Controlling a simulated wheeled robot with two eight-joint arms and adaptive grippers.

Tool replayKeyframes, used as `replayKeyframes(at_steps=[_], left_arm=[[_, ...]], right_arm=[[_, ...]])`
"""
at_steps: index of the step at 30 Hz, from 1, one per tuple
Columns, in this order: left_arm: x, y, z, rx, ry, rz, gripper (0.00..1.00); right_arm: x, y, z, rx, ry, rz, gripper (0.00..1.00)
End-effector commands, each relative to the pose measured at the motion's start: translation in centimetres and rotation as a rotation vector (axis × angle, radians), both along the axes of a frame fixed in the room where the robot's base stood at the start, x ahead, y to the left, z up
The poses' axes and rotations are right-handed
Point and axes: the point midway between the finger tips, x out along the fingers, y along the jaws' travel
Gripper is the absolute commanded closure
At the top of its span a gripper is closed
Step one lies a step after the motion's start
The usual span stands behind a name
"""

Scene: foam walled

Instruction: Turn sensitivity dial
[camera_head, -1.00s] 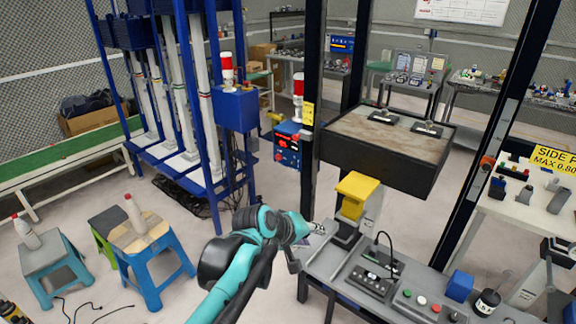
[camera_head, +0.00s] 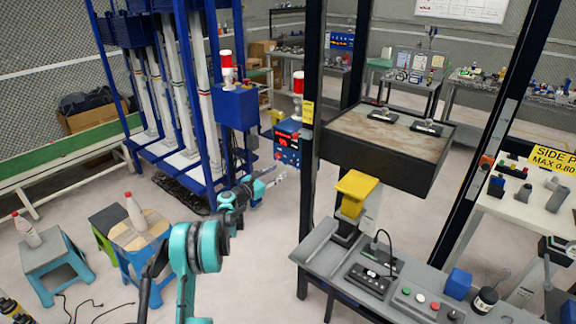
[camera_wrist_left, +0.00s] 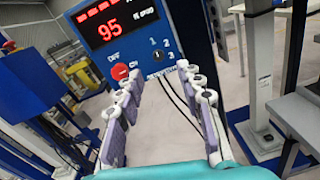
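The blue control box (camera_head: 287,143) with a red display hangs behind the dark post in the head view. In the left wrist view the box face (camera_wrist_left: 138,30) shows "95" on its display (camera_wrist_left: 107,25). The sensitivity dial (camera_wrist_left: 158,55) sits low on the face, with marks 1, 2 and 3 on its right; its pointer is too small to read. A red knob (camera_wrist_left: 120,71) marked OFF is to its left. My left gripper (camera_head: 274,177) is open and empty, below and in front of the box. In the wrist view its fingers (camera_wrist_left: 160,72) stand apart, below the dial.
The dark upright post (camera_head: 309,130) stands close to the right of the box. A grey bench (camera_head: 330,262) with a yellow-topped device (camera_head: 356,187) is right of my arm. A blue frame (camera_head: 208,150) stands to the left. Stools (camera_head: 55,262) with bottles are at lower left.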

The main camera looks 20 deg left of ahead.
Motion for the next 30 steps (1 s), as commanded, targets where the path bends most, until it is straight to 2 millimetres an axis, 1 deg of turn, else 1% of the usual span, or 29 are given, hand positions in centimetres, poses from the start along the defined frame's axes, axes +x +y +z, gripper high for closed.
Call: replayKeyframes(at_steps=[2,5,12,16,21,28,29,30], left_arm=[[0.3,0.3,-0.4,-0.022,-0.002,0.005,0.63],[1.3,0.0,-0.5,-0.027,-0.003,0.004,0.63],[5.0,-1.3,-0.6,-0.024,-0.002,0.003,0.63],[6.6,-1.7,-0.5,-0.023,-0.002,0.004,0.63],[7.5,-2.0,-0.4,-0.022,-0.002,0.005,0.63],[7.5,-2.1,-0.3,-0.022,-0.002,0.005,0.63],[7.5,-2.1,-0.3,-0.022,-0.002,0.005,0.71],[7.5,-2.0,-0.3,-0.022,-0.002,0.005,0.81]], right_arm=[[0.0,0.0,-0.1,0.0,0.0,0.0,1.0],[0.0,0.0,-0.4,0.0,0.0,0.0,1.0],[0.0,0.0,-1.4,0.0,0.0,0.0,1.0],[0.0,0.0,-1.8,0.0,0.0,0.0,1.0],[0.0,0.0,-2.0,0.0,0.0,0.0,1.0],[0.0,0.0,-1.9,0.0,0.0,0.0,1.0],[0.0,0.0,-1.9,0.0,0.0,0.0,1.0],[0.0,0.0,-1.9,0.0,0.0,0.0,1.0]])
